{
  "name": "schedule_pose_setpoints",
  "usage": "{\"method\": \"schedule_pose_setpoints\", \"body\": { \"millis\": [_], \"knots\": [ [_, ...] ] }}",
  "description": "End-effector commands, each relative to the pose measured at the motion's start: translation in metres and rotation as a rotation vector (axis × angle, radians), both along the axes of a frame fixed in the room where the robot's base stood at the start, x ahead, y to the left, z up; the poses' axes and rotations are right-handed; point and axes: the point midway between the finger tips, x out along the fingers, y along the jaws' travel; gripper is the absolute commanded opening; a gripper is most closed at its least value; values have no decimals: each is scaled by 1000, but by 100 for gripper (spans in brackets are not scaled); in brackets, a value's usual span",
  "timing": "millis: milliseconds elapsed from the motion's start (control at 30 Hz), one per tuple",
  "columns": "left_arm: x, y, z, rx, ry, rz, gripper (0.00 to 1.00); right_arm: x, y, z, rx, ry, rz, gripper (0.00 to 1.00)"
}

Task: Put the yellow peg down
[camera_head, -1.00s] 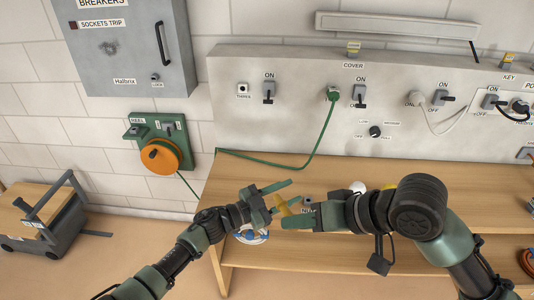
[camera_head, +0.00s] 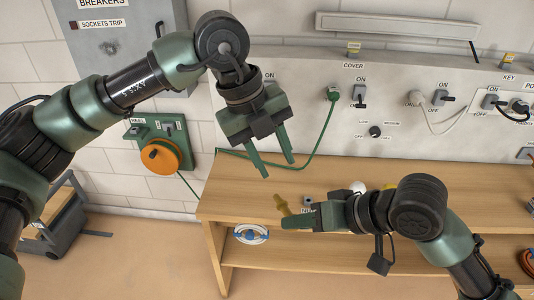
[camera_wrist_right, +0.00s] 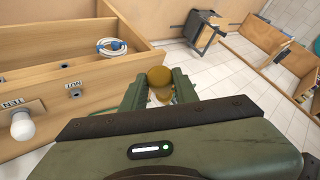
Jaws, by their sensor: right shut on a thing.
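The yellow peg (camera_head: 281,204) is held in my right gripper (camera_head: 290,218), above the front edge of the wooden bench (camera_head: 235,190). The peg sticks up past the fingers and looks tilted in the head view. In the right wrist view, its rounded end (camera_wrist_right: 158,76) shows between the fingers of my right gripper (camera_wrist_right: 159,92), with more of it lower down. My left gripper (camera_head: 274,171) is open and empty, with its two fingers apart, higher up and in front of the bench and panel.
A coiled white and blue cable (camera_head: 251,235) lies on the lower shelf. A white bulb (camera_head: 358,187) is on the bench behind my right gripper. A grey panel (camera_head: 300,80) with switches and cords stands behind. An orange reel (camera_head: 161,156) hangs on the wall. The left bench top is mostly clear.

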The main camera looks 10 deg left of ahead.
Motion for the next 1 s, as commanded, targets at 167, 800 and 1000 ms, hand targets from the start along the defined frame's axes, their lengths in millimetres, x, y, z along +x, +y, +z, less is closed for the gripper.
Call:
{"method": "schedule_pose_setpoints", "body": {
  "millis": [167, 800, 1000],
  "knots": [
    [1, 12, 1, 64, -32, 26, 39, 0, 0, 0, 0, 0, 0, 0],
    [15, -15, -96, 61, -31, 24, 39, 0, 0, 0, 0, 0, 0, 0],
    [17, -18, -108, 61, -31, 24, 39, 0, 0, 0, 0, 0, 0, 0]
  ]
}}
